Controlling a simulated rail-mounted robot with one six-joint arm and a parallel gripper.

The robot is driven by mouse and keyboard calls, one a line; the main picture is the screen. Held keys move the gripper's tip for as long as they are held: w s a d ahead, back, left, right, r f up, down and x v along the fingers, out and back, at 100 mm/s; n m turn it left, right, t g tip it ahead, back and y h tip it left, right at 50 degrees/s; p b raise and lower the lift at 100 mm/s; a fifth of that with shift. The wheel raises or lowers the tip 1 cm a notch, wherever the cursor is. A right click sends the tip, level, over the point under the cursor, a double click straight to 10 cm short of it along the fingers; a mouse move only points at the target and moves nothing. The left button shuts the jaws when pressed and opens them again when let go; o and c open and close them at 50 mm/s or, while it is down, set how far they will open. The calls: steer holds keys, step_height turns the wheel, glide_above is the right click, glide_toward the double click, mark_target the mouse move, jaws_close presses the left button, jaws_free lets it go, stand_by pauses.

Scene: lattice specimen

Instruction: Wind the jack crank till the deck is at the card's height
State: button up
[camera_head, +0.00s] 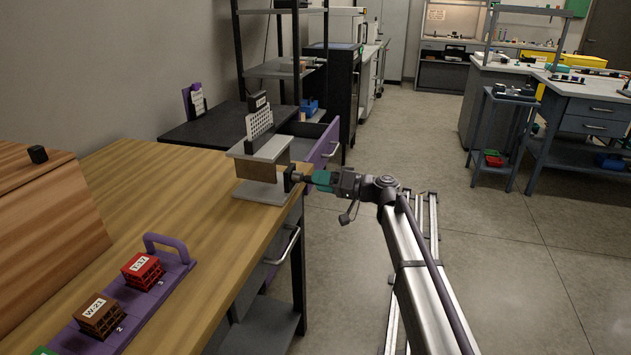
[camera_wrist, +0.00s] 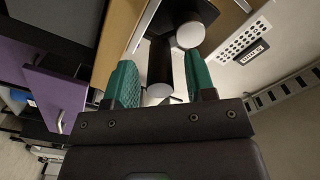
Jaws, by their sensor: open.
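The jack stands on the wooden bench, with a grey deck (camera_head: 262,149), a brown body (camera_head: 262,170) and a grey base plate (camera_head: 262,192). A white perforated panel (camera_head: 259,123) with a black label block stands upright on or just behind the deck; it also shows in the wrist view (camera_wrist: 240,42). The dark crank (camera_head: 290,179) is on the jack's right side. My gripper (camera_head: 308,179) is open beside it. In the wrist view, a black cylindrical crank handle (camera_wrist: 160,62) lies between my green fingers (camera_wrist: 160,80); I cannot tell whether they touch it. A small white card (camera_head: 197,101) stands behind on a purple holder.
A purple tray (camera_head: 165,285) with a red block (camera_head: 143,271) and a brown block (camera_head: 100,316) lies on the bench (camera_head: 190,220). A wooden box (camera_head: 45,215) is at the left. A purple-fronted drawer (camera_head: 324,146) stands open behind the jack.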

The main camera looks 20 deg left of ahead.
steer(key=shift+a, duration=1)
steer(key=shift+c, duration=0.2)
steer(key=c, duration=0.9)
